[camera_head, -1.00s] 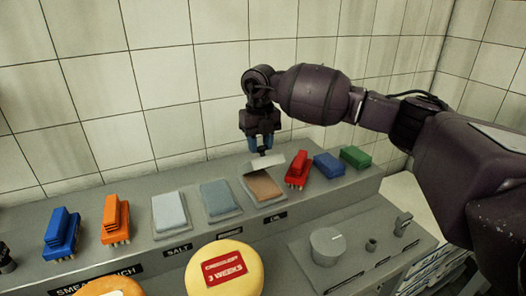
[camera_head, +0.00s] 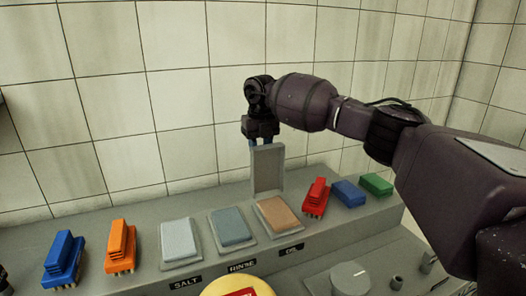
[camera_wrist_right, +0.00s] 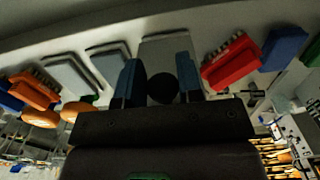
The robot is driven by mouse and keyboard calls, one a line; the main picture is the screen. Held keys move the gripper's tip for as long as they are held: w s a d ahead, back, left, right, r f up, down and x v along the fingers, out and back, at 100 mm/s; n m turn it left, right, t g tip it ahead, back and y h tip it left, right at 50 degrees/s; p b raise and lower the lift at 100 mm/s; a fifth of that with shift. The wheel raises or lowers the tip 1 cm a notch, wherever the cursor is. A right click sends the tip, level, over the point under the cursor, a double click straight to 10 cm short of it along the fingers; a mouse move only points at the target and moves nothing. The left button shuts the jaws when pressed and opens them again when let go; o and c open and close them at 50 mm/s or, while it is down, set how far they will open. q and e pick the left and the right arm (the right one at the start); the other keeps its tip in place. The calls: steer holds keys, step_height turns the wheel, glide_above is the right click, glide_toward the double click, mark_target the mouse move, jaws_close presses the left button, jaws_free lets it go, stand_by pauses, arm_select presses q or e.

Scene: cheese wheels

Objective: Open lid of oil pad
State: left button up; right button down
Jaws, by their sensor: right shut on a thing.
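The oil pad (camera_head: 278,213) is a brown pad in a grey frame on the ledge, behind the OIL label. Its grey lid (camera_head: 268,168) stands about upright at the pad's back edge, so the brown surface is uncovered. My right gripper (camera_head: 262,143) is behind the lid's top edge and shut on it; the lid hides part of the blue fingers. In the right wrist view the two blue fingers (camera_wrist_right: 160,70) show, with the grey lid (camera_wrist_right: 165,46) beyond them. My left gripper is not in view.
A red brush (camera_head: 315,196) stands close to the right of the pad, then blue (camera_head: 348,193) and green (camera_head: 376,184) blocks. The rinse pad (camera_head: 231,227) and salt pad (camera_head: 179,240) are to the left. A tiled wall (camera_head: 110,100) rises behind the ledge.

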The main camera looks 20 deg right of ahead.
steer(key=shift+w+f+b, duration=0.35)
steer(key=shift+w+f, duration=0.35)
steer(key=shift+f, duration=0.15)
steer(key=c, duration=1.1)
jaws_free()
steer(key=o, duration=0.3)
steer(key=shift+w, duration=0.25)
step_height(320, 180, up, 11)
steer(key=shift+s+r, duration=0.1)
